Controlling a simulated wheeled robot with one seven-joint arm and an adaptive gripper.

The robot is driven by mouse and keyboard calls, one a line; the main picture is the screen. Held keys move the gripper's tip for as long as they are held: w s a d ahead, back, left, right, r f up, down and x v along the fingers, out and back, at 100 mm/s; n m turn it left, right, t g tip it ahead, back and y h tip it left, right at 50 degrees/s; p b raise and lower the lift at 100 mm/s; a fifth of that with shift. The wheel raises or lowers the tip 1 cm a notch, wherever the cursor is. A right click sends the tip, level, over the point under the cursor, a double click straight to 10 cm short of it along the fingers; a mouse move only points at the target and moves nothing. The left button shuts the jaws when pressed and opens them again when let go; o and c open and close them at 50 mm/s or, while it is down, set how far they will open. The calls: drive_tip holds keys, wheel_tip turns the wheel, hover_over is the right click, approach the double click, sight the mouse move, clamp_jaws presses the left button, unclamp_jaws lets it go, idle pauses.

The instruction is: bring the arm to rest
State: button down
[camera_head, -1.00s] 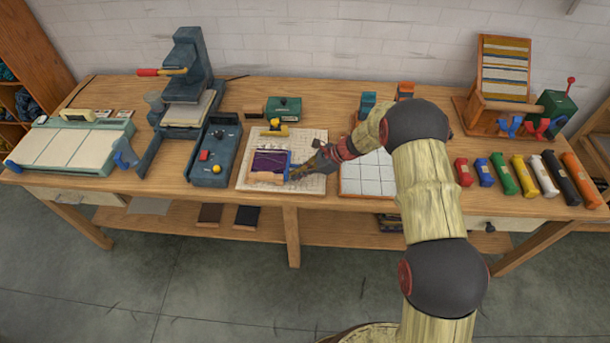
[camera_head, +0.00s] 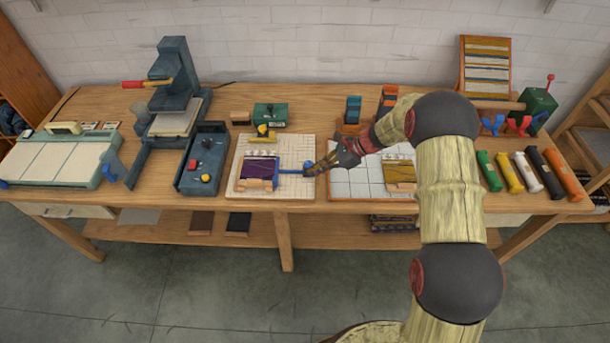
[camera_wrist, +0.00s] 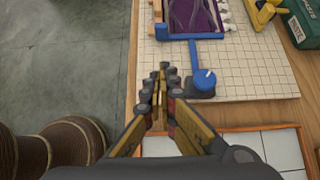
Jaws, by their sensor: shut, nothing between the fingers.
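My gripper (camera_head: 312,172) shows in the head view at the right edge of a gridded board (camera_head: 237,187), beside a blue knob. In the wrist view my gripper (camera_wrist: 162,75) has its fingertips together, with nothing visible between them. They appear just left of the blue round knob (camera_wrist: 205,79), which sits on a blue bar (camera_wrist: 193,52); contact cannot be told. The bar leads to a frame holding a purple piece (camera_wrist: 190,15), which also shows in the head view (camera_head: 260,168). My arm reaches in from the right.
A tiled board (camera_head: 350,186) with a gold piece (camera_head: 400,172) lies right of the gridded board. A dark blue control box (camera_head: 203,160) and a press (camera_head: 173,90) stand left. Several coloured rolls (camera_head: 530,172) lie right. Open floor lies before the table.

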drive_tip(key=shift+d+r, duration=0.5)
drive_tip(key=shift+s, duration=0.1)
drive_tip(key=s+f+n, duration=0.1)
drive_tip(key=s, duration=0.1)
drive_tip(key=s+d+f+n+g+h, duration=0.1)
drive_tip(key=s, duration=0.1)
drive_tip(key=s+d+f+n, duration=0.1)
drive_tip(key=s+n, duration=0.1)
drive_tip(key=shift+s+d+f+g, duration=0.1)
drive_tip(key=shift+g, duration=0.2)
drive_tip(key=s+d+r+n+t+h, duration=0.2)
drive_tip(key=s+d+r+n, duration=0.1)
drive_tip(key=s+r, duration=0.7)
drive_tip(key=s+d+r+n+t+h+b, duration=0.1)
drive_tip(key=s+d+r+n+t+h, duration=0.1)
drive_tip(key=s+r+n, duration=0.4)
drive_tip(key=s+d+r+n+t+h+b, duration=0.1)
drive_tip(key=s+d+r+n+h, duration=0.3)
drive_tip(key=s+r, duration=1.1)
drive_tip(key=shift+d+r+n+t, duration=0.3)
drive_tip(key=shift+d+n+t, duration=0.5)
drive_tip(key=shift+d, duration=0.45)
